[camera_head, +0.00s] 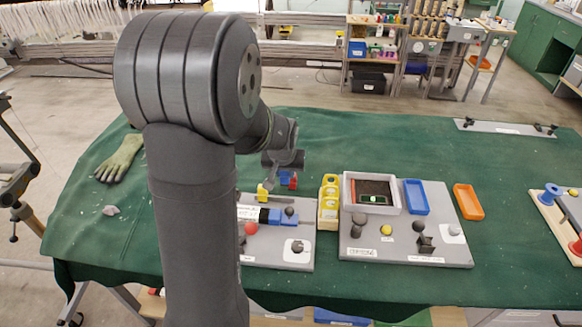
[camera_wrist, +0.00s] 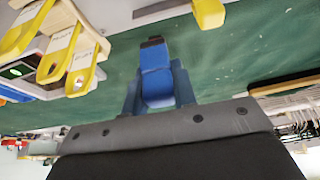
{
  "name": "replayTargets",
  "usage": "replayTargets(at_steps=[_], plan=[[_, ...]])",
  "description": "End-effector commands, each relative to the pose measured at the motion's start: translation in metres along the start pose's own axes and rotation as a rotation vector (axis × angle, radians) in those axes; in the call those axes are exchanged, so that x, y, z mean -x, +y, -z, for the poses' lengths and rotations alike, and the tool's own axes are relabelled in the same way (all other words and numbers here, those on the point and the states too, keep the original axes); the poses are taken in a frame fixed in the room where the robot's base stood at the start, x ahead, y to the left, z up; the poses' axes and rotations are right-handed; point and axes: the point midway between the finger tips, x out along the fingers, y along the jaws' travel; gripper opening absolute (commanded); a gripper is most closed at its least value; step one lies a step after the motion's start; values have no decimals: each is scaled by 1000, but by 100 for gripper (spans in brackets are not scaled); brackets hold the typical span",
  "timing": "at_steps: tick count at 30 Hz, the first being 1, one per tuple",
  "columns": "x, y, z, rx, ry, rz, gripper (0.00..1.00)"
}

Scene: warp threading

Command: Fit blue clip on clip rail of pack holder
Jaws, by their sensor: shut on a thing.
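My gripper (camera_head: 284,176) is shut on the blue clip (camera_wrist: 157,82), which sits between the two fingers in the wrist view. In the head view the gripper is above the left grey board (camera_head: 282,262), with small blue and red parts at its tip. A yellow clip (camera_head: 262,193) stands just left of and below the gripper; a yellow clip also shows at the top of the wrist view (camera_wrist: 208,12). The held clip is apart from the bar. My arm hides part of the left board.
Several yellow clips (camera_head: 328,200) stand in a row right of the gripper. The right grey board (camera_head: 400,248) carries a white-rimmed tray (camera_head: 347,195) and a blue tray (camera_head: 416,197). An orange tray (camera_head: 468,201) lies further right. The green cloth behind is mostly clear.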

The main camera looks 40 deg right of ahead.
Motion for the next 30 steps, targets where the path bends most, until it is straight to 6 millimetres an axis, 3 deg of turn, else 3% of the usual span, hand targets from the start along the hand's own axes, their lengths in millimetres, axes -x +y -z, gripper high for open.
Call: replayTargets(at_steps=[15,30], plan=[[-41,0,-17,-1,-2,1,4],[-46,0,-19,-1,0,0,4]])
